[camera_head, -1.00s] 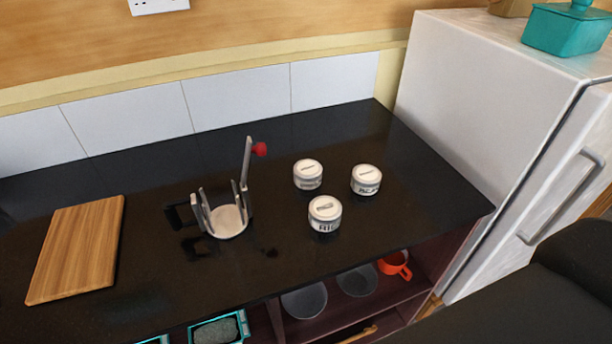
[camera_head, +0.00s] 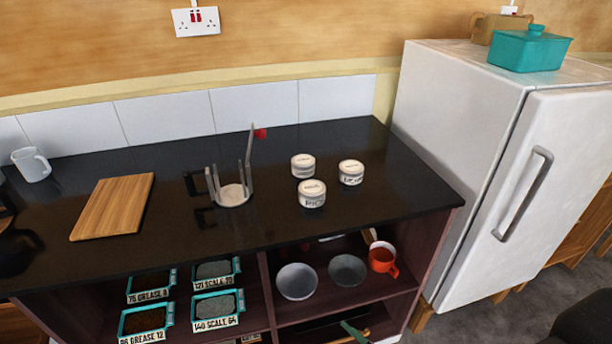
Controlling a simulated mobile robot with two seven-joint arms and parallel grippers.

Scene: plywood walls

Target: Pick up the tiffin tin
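Three small round white tins with lids and dark lettering stand close together on the black counter: one at the back left (camera_head: 303,165), one at the right (camera_head: 351,172) and one at the front (camera_head: 311,194). The front one's label seems to begin with "RIC"; the other labels are too small to read. Left of them stands a metal carrier frame (camera_head: 233,196) with a round base, upright posts and a taller bar with a red knob. I cannot tell which piece is named the tiffin tin. Neither gripper is in view.
A wooden board (camera_head: 113,206) and a white mug (camera_head: 31,164) are on the counter (camera_head: 260,229) to the left. Shelves below hold bowls (camera_head: 296,282), an orange mug (camera_head: 382,259) and labelled trays (camera_head: 216,309). A white fridge (camera_head: 480,140) stands at the right, bearing a teal box (camera_head: 530,50).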

